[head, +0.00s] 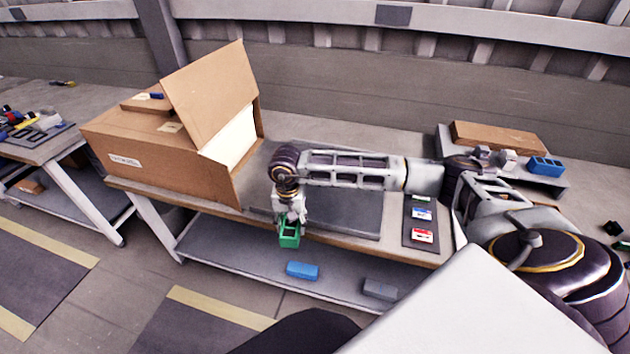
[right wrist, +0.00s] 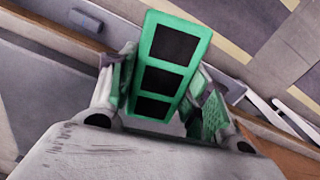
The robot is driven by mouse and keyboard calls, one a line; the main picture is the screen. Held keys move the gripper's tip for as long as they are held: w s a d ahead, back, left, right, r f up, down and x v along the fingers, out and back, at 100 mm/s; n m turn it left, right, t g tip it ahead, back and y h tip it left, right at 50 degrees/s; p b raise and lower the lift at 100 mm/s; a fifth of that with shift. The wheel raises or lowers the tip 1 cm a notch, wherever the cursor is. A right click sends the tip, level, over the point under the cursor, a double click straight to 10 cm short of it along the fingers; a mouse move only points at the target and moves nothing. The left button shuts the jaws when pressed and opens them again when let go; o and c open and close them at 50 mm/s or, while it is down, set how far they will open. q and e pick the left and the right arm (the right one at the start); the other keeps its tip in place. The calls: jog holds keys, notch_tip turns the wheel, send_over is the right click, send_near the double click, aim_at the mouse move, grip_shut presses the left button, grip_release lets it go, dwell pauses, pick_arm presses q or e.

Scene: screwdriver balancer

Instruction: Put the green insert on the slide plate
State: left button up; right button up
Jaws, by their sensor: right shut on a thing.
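My right gripper (head: 290,213) is shut on the green insert (head: 289,233), at the front edge of the workbench. In the right wrist view the green insert (right wrist: 171,62) shows as a frame with three dark openings, between the two fingers (right wrist: 160,105). A dark grey plate (head: 345,212), which may be the slide plate, lies on the bench behind and to the right of the insert. My arm covers part of it. The insert looks apart from this plate. My left gripper is not in view.
A large open cardboard box (head: 165,150) stands on the bench's left end. A dark tray (head: 408,239) with red, blue and green-white items lies at the right. A blue bin (head: 302,270) and a grey bin (head: 379,289) sit on the lower shelf.

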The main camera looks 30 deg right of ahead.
jog(key=m, duration=0.1)
jog(key=d+m, duration=0.1)
jog(key=m, duration=0.3)
jog(key=shift+d+r, duration=0.2)
jog(key=shift+r, duration=0.15)
jog(key=m, duration=0.3)
jog(key=d+m, duration=0.1)
jog(key=shift+w+d+r+m, duration=0.1)
jog(key=shift+w+r+m, duration=0.05)
jog(key=shift+r+m, duration=0.25)
jog(key=m, duration=0.1)
jog(key=d+m, duration=0.1)
jog(key=m, duration=0.2)
jog(key=shift+w+d+r+m, duration=0.1)
jog(key=shift+d+r+m, duration=0.05)
jog(key=shift+r+m, duration=0.25)
jog(key=d+r+m, duration=0.2)
jog(key=d+m, duration=0.1)
jog(key=m, duration=0.8)
jog(key=d+r+m, duration=0.1)
jog(key=d+m, duration=0.2)
jog(key=m, duration=0.9)
jog(key=shift+r, duration=0.4)
jog(key=shift+w+d+m, duration=0.1)
jog(key=shift+d+m, duration=0.1)
jog(key=shift+m, duration=0.1)
jog(key=shift+r, duration=0.1)
